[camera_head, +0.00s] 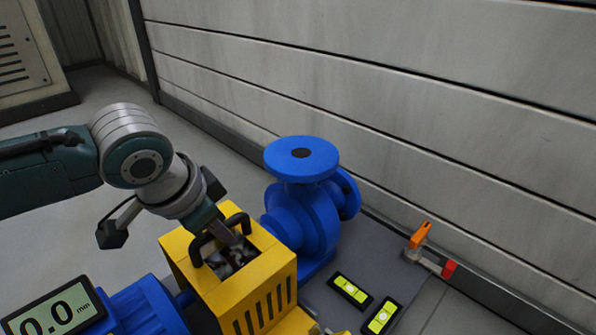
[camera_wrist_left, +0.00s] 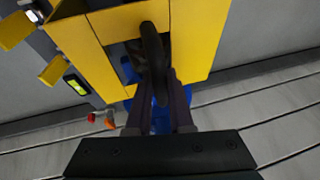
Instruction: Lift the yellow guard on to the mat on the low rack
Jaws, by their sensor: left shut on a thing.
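The yellow guard (camera_head: 243,289) is a box with slots in its side and a black handle (camera_head: 217,243) over an opening in its top. It stands between a blue pump (camera_head: 303,218) and a blue motor (camera_head: 144,307) in the head view. My left gripper (camera_head: 228,236) is shut on the handle from above. The wrist view shows the guard (camera_wrist_left: 200,35) and the fingers (camera_wrist_left: 160,100) closed about the handle. Whether the guard rests on the base or hangs just clear, I cannot tell. My right gripper, the mat and the low rack are not in view.
Two spirit levels, one (camera_head: 350,290) nearer the pump and one (camera_head: 381,316) beside it, lie on the grey skid. An orange and red clamp (camera_head: 431,258) sits at its edge. A display reading 0.0 mm (camera_head: 50,311) is at lower left. A panelled wall (camera_head: 400,90) stands behind.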

